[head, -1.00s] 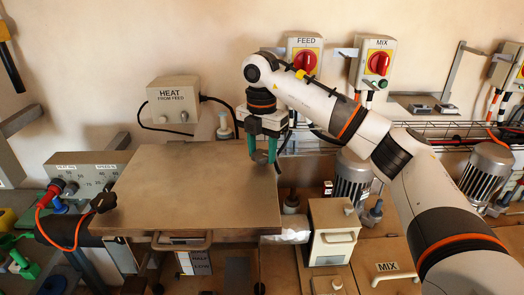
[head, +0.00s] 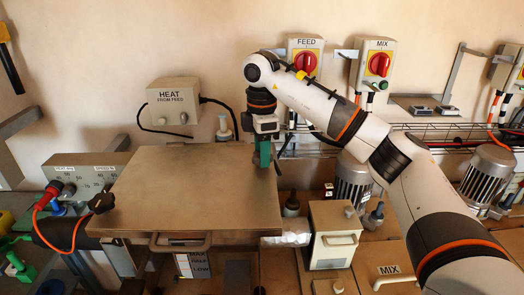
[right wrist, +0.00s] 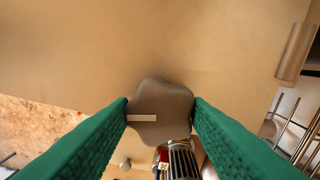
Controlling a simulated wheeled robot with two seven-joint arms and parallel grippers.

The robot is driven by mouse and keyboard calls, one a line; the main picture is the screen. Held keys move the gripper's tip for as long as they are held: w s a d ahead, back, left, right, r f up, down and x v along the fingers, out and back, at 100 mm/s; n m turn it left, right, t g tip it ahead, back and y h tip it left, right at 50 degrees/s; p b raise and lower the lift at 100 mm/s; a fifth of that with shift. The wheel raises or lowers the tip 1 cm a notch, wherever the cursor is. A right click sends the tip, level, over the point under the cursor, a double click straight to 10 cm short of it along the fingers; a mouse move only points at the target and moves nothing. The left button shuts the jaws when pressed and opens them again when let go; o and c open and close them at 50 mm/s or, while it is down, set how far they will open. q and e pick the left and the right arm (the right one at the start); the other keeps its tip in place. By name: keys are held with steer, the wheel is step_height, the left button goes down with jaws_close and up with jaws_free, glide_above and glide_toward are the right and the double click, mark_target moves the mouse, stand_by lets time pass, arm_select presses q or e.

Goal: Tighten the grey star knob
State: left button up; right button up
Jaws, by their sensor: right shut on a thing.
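The grey star knob (right wrist: 165,95) sits in the middle of the right wrist view, with a pale bar mark on its left part. My right gripper (right wrist: 160,108) has one green finger pad on each side of the knob and is shut on it. In the head view my right gripper (head: 264,160) points down at the right back part of the brown board (head: 190,195). The near finger hides most of the knob there. My left gripper is in neither view.
A black knob (head: 103,202) stands at the board's left edge. The HEAT box (head: 173,103) is on the wall behind. A cream box (head: 334,235) and a motor (head: 353,182) stand close on the right. The board's top is clear.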

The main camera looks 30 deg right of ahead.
steer(key=shift+r, duration=0.15)
stand_by(0.4)
steer(key=o, duration=1)
steer(key=shift+w+r, duration=0.1)
steer(key=shift+r, duration=0.3)
step_height(320, 180, up, 11)
steer(key=shift+d, duration=0.1)
